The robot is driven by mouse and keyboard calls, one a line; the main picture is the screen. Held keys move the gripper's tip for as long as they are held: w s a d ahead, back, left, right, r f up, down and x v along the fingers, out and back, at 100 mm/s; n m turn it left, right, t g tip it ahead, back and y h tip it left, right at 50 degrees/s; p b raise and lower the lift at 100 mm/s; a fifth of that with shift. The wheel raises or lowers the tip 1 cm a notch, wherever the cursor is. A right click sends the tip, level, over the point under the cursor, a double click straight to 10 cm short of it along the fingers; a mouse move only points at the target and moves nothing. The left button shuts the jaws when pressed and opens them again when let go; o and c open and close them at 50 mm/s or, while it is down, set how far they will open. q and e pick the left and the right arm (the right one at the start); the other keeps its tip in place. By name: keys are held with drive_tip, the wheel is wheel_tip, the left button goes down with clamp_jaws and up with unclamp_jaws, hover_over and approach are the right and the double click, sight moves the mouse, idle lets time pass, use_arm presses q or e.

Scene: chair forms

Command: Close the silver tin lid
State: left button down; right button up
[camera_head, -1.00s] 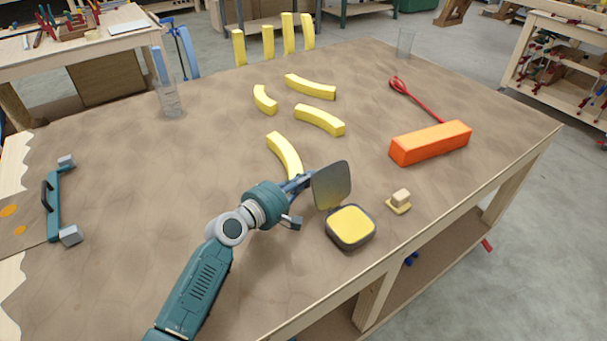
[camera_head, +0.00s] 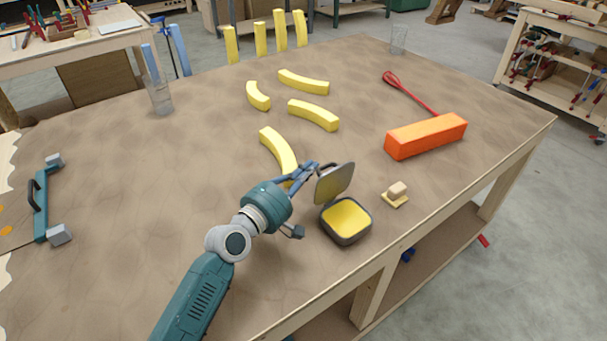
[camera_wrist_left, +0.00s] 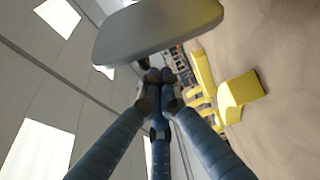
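The silver tin (camera_head: 345,232) stands open near the table's front edge, its inside yellow. My left gripper (camera_head: 310,170) is behind the lid, on the side away from the tin opening. In the left wrist view its fingertips (camera_wrist_left: 160,78) are together with nothing visible between them, and the lid (camera_wrist_left: 160,28) is just beyond them. I cannot tell whether they touch. My right gripper is not in view.
A small pale block on a base (camera_head: 396,194) sits right of the tin. An orange box (camera_head: 426,136) and a red utensil (camera_head: 408,92) lie farther right. Several yellow curved pieces (camera_head: 278,150) lie behind the gripper. A clear glass (camera_head: 160,98) stands at the left.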

sight(317, 185)
use_arm(q)
drive_tip(key=s+m, duration=0.1)
drive_tip(key=s+d+m+b, duration=0.1)
drive_tip(key=shift+d+r+m+t, duration=0.2)
drive_tip(key=shift+r+m+t, duration=0.1)
drive_tip(key=shift+r+m, duration=0.1)
drive_tip(key=shift+s+d+r+m+h, duration=0.15)
drive_tip(key=shift+s+d+m+h, duration=0.1)
drive_tip(key=shift+s+d+m, duration=0.3)
drive_tip(key=shift+s+d+r+m+h, duration=0.15)
drive_tip(key=shift+s+d+m+h, duration=0.2)
drive_tip(key=shift+s, duration=0.35)
drive_tip(key=shift+s+d+f+p, duration=0.2)
drive_tip(key=shift+s+d, duration=0.4)
drive_tip(key=shift+s, duration=0.15)
drive_tip(key=shift+s+d+f+p, duration=0.2)
drive_tip(key=shift+s+d, duration=0.35)
drive_tip(key=shift+s, duration=0.2)
drive_tip(key=shift+s+d+f, duration=0.8)
drive_tip(key=shift+s+f, duration=0.25)
drive_tip(key=shift+s, duration=0.05)
